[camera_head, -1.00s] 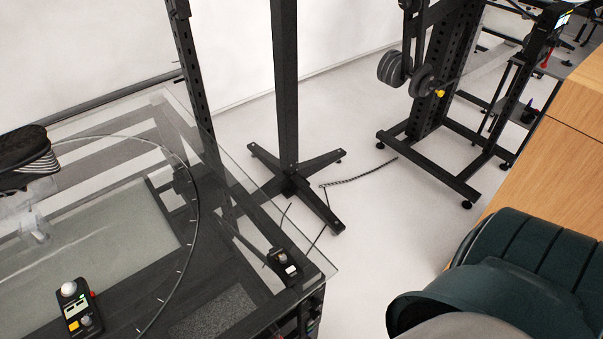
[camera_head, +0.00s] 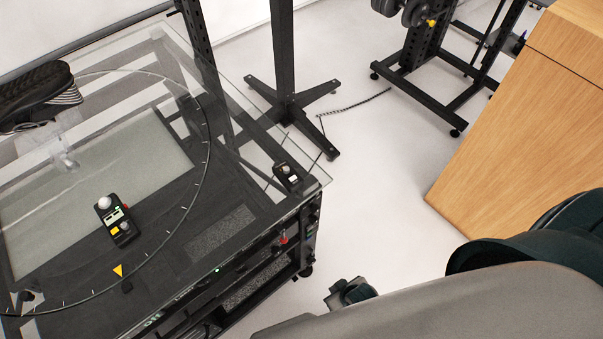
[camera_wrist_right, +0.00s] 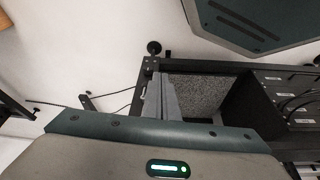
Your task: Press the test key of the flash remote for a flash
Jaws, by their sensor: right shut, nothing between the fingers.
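A small black device with a white key, which looks like the flash remote (camera_head: 287,174), sits at the right corner of the glass table. Its key markings are too small to read. A second black handheld device (camera_head: 115,220), with a white dome, a lit green display and yellow and red keys, lies further left on the glass turntable. My right gripper (camera_head: 338,296) is low at the bottom middle of the head view, in front of the table's right side and below the corner device. It is shut and empty, apart from both devices. My left gripper is not in view.
A dark shoe (camera_head: 38,96) stands on a clear support over the glass table (camera_head: 240,150). A black stand (camera_head: 286,105) rises behind the table's corner. A wooden cabinet (camera_head: 510,130) is at the right. White floor between table and cabinet is free.

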